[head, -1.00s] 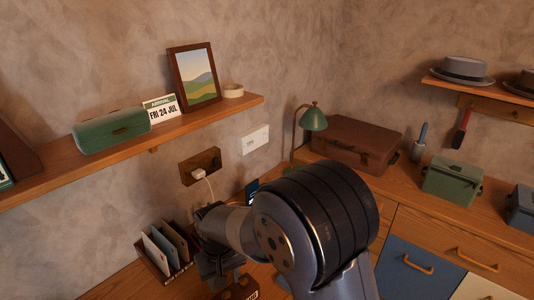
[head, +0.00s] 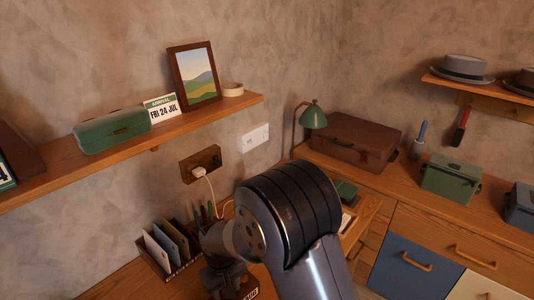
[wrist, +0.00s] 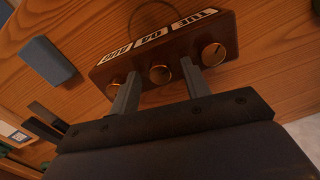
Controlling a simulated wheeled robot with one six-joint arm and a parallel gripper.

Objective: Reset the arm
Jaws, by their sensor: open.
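My gripper (wrist: 157,92) is open, with its two grey fingers apart in the wrist view. In that view a dark wooden block calendar (wrist: 165,50) with brass knobs and the labels "TUE" and "04" lies beyond the fingertips. The fingertips overlap its knobbed face in the picture; I cannot tell whether they touch it. In the head view my arm (head: 290,215) reaches down over the desk, and the gripper's fingers are mostly hidden behind it.
A letter rack (head: 165,250) stands left of my arm on the desk. Above it a shelf (head: 200,125) holds a green case (head: 112,130) and a picture frame (head: 194,76). A green lamp (head: 313,117) and a brown suitcase (head: 352,142) are at the back. A blue-grey block (wrist: 47,60) lies near the calendar.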

